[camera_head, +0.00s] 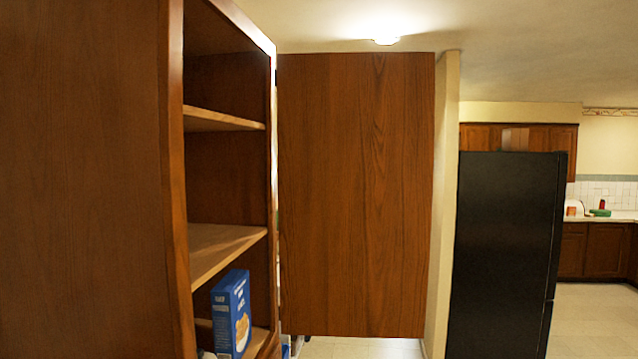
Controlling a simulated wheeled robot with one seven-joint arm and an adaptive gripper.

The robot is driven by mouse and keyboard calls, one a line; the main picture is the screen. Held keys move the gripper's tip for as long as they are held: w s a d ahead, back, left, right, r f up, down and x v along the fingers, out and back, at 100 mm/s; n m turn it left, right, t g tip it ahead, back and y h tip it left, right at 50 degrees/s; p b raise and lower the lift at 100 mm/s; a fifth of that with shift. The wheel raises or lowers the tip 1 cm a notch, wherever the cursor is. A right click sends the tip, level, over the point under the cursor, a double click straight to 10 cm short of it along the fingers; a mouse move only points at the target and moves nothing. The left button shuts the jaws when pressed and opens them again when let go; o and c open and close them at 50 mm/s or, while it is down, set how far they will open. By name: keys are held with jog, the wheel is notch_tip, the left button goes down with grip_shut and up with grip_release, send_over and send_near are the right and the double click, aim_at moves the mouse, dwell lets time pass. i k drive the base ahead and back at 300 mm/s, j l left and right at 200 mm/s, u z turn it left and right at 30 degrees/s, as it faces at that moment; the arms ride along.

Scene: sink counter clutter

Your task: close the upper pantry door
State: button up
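The upper pantry door (355,195) is a flat brown wooden panel. It stands wide open at the right side of the pantry cabinet (176,180), swung out from the cabinet's right edge. The cabinet's open front shows wooden shelves, with a middle shelf (222,248) and an upper shelf (220,120). A blue box (231,314) with a food picture stands on a low shelf. My gripper is not in view.
A black refrigerator (505,250) stands to the right beyond a narrow wall edge (443,200). Brown kitchen cabinets (605,250) and a counter are far at the right. Pale floor (590,325) is clear at the lower right.

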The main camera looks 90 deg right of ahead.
aim_at(356, 130)
jog(key=k+l+u, duration=0.15)
jog(key=u, duration=0.3)
jog(key=k+l+u, duration=0.1)
jog(key=u, duration=0.35)
jog(key=k+u, duration=0.2)
jog(key=u, duration=0.3)
jog(key=k+l+u, duration=0.3)
jog(key=k, duration=0.75)
jog(key=k+j+u, duration=0.15)
jog(key=k+u, duration=0.15)
jog(key=k, duration=0.75)
jog(key=k+z, duration=0.15)
jog(key=k, duration=0.3)
jog(key=k+l+z, duration=0.2)
jog(key=k, duration=0.25)
jog(key=k+z, duration=0.15)
jog(key=k, duration=0.3)
jog(key=k+l+z, duration=0.15)
jog(key=k, duration=0.25)
jog(key=l+z, duration=0.15)
jog(key=z, duration=0.55)
jog(key=k+l+z, duration=0.3)
jog(key=k+j, duration=0.05)
jog(key=j, duration=0.05)
